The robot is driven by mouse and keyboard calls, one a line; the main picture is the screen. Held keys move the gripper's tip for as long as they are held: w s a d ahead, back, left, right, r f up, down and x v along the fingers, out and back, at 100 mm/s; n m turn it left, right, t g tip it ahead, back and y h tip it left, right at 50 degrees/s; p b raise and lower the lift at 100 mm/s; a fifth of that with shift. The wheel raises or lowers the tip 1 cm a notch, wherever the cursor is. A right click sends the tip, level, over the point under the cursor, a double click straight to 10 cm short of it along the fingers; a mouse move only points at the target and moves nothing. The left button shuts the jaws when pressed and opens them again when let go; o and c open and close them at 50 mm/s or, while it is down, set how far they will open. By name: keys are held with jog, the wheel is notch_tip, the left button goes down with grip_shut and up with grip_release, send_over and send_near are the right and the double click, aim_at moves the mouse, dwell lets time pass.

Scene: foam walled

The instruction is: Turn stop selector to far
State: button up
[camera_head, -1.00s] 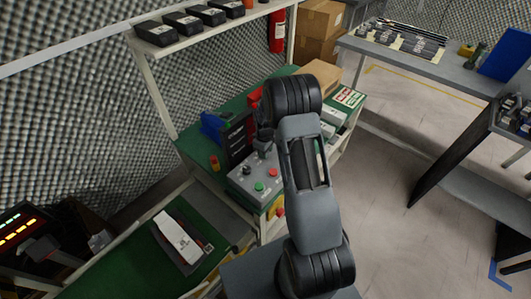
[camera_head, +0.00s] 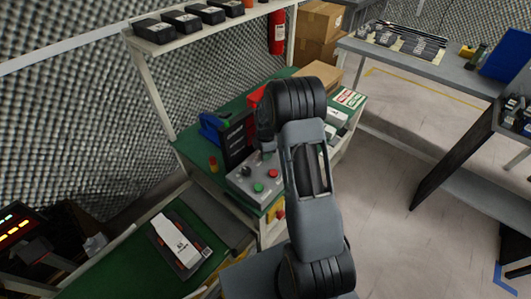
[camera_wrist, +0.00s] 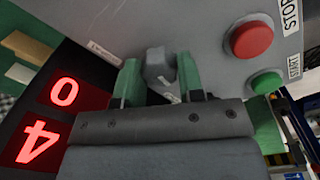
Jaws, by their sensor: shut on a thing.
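The grey control box (camera_head: 250,190) stands on the green bench in the head view, with a red button (camera_head: 272,174) and a green button (camera_head: 258,188). In the wrist view its grey panel (camera_wrist: 205,45) fills the upper part. The stop selector, a grey faceted knob (camera_wrist: 158,62), sits on this panel left of the red STOP button (camera_wrist: 250,40) and green START button (camera_wrist: 266,82). My gripper (camera_wrist: 158,78) has its green fingers on either side of the knob and is shut on it. A small label beside the knob is too blurred to read.
A red-digit display (camera_wrist: 50,115) reading 0 and 4 is close at the left in the wrist view. A blue bin (camera_head: 211,126) and a dark unit stand behind the box.

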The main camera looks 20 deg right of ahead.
jog(key=shift+n, duration=0.6)
jog(key=o, duration=0.9)
jog(key=r, duration=1.4)
jog(key=shift+s, duration=0.2)
jog(key=shift+f, duration=0.1)
